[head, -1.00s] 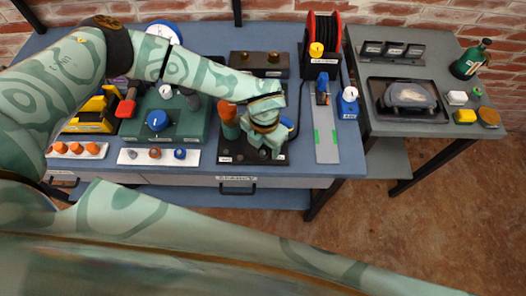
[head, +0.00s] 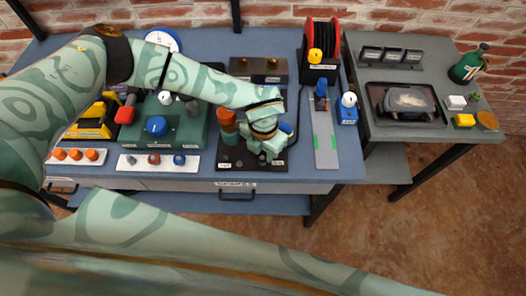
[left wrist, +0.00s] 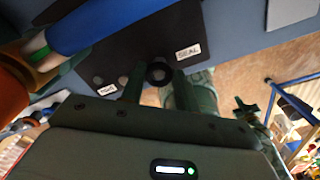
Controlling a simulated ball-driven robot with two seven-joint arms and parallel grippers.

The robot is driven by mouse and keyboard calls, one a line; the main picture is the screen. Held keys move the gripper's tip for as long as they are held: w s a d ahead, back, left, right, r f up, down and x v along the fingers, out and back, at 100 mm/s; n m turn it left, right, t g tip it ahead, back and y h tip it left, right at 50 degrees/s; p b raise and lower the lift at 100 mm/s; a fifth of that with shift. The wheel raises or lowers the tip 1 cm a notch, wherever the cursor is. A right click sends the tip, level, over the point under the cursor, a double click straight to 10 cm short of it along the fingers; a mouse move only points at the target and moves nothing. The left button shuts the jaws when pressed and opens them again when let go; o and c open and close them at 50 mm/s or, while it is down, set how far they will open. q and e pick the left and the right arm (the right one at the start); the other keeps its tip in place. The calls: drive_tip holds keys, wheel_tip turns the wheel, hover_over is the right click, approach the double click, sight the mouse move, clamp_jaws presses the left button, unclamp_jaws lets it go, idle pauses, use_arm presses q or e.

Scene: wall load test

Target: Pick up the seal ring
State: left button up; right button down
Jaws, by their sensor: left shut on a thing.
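The seal ring (left wrist: 160,73) is a small dark ring with a pale centre, seen in the left wrist view between my left fingertips, near the SEAL label (left wrist: 189,51). My left gripper (left wrist: 159,80) is shut on it, at or just above the black board (left wrist: 135,45); I cannot tell whether the ring still touches the board. In the head view my left gripper (head: 268,150) is over the right part of the black board (head: 236,162), and the ring is hidden there. My right gripper is not in view.
An orange-topped part (head: 227,120) and a blue part (head: 286,131) stand close around my left gripper. A green box (head: 165,128) is to the left, a grey strip (head: 325,145) to the right. The drawer front (head: 200,185) lies below.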

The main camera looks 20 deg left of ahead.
use_arm(q)
drive_tip(key=s+d+r, duration=0.2)
drive_tip(key=d+r, duration=1)
drive_tip(key=d, duration=0.2)
drive_tip(key=shift+s+a, duration=0.1)
idle(0.4)
